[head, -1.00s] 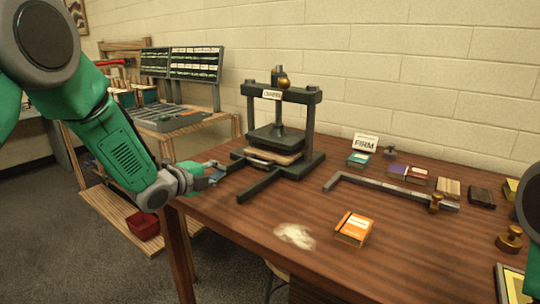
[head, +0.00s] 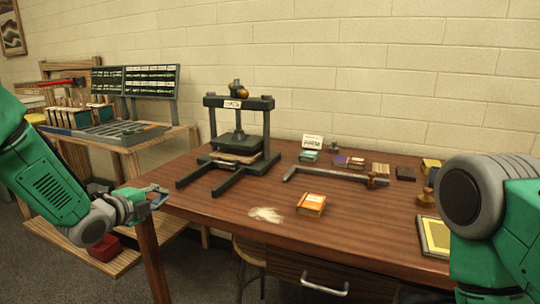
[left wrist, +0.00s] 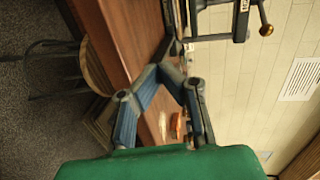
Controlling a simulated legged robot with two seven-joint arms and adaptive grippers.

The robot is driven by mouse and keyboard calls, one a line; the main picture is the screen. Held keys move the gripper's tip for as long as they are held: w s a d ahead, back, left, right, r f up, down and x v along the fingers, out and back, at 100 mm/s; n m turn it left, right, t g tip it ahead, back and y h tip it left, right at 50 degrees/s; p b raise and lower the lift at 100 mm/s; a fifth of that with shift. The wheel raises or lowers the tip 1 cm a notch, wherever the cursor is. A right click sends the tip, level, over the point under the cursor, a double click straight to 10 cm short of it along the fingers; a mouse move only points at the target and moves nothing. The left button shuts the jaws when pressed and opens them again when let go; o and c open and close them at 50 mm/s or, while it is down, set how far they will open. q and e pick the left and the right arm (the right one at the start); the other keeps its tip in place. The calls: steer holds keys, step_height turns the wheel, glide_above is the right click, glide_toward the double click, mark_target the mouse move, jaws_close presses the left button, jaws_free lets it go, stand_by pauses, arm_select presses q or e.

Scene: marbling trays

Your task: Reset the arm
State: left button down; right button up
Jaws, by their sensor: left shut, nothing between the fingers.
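My left gripper (head: 158,195) is at the table's left end, in front of and to the left of the black press (head: 240,103). Its fingers are shut with nothing between them. In the left wrist view the two blue-grey fingers of the gripper (left wrist: 171,52) come together at their tips, with the wooden table (left wrist: 115,35) beside them. My right arm shows at the right of the head view, but its gripper is out of the frame.
On the table (head: 200,222) are an orange box (head: 312,205), a pale powdery patch (head: 266,214), a long metal bar (head: 325,176) and several small items behind it. A wooden rack (head: 125,150) stands at the left.

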arm_select(q)
steer(key=s+f+n+g+y, duration=0.25)
steer(key=s+f+n, duration=0.25)
steer(key=s+f, duration=0.5)
steer(key=s+f+n+g+y, duration=0.1)
steer(key=s+f+n+g, duration=0.45)
steer(key=f, duration=0.75)
steer(key=s+f+n+g+y, duration=0.1)
steer(key=s+f+n+g, duration=0.2)
steer(key=s, duration=1.3)
steer(key=s+f+n+g+y, duration=0.1)
steer(key=s+f+n, duration=0.4)
steer(key=s, duration=1.1)
steer(key=n+g, duration=0.1)
steer(key=n, duration=0.2)
steer(key=shift+a+f+g, duration=0.3)
steer(key=shift+f+g, duration=0.1)
